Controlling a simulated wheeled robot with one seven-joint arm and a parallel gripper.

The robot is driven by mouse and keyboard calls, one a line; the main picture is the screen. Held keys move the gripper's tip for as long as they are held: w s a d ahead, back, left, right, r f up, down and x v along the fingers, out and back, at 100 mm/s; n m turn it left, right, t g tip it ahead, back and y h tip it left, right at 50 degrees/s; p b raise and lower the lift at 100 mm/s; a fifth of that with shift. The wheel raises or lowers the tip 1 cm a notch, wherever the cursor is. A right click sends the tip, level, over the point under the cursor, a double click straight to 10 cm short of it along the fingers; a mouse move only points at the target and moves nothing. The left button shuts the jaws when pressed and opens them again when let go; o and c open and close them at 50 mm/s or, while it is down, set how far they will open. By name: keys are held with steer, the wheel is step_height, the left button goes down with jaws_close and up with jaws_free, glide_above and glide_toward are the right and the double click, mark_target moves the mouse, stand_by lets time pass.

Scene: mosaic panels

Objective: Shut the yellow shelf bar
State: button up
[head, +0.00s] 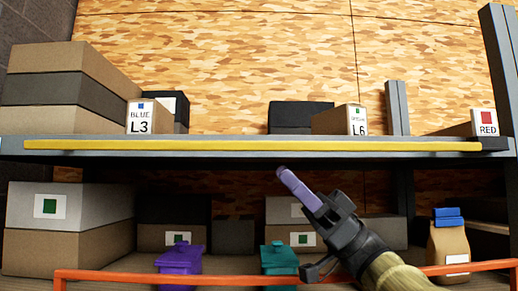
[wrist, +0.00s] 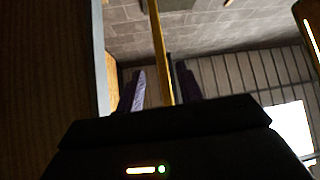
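The yellow shelf bar (head: 200,146) runs level along the front edge of the upper grey shelf (head: 60,156) in the head view. Its right end is beside a dark block (head: 495,144). My gripper (head: 287,174) points up and to the left, with its purple fingertips just below the bar in the picture. In the wrist view my gripper (wrist: 162,88) is open, its two fingers apart. The yellow bar (wrist: 158,45) passes through the gap between them in that view. I cannot tell whether either finger touches it.
An orange rail (head: 110,277) crosses the lower shelf, near purple (head: 180,259) and teal (head: 279,262) containers. A paper bag (head: 448,242) stands at lower right.

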mark_target(258, 149)
steer(key=p+x, duration=0.3)
steer(key=x, duration=0.4)
steer(key=shift+s+a+r, duration=0.1)
steer(key=shift+a+r, duration=0.1)
steer(key=shift+a, duration=0.05)
jaws_close()
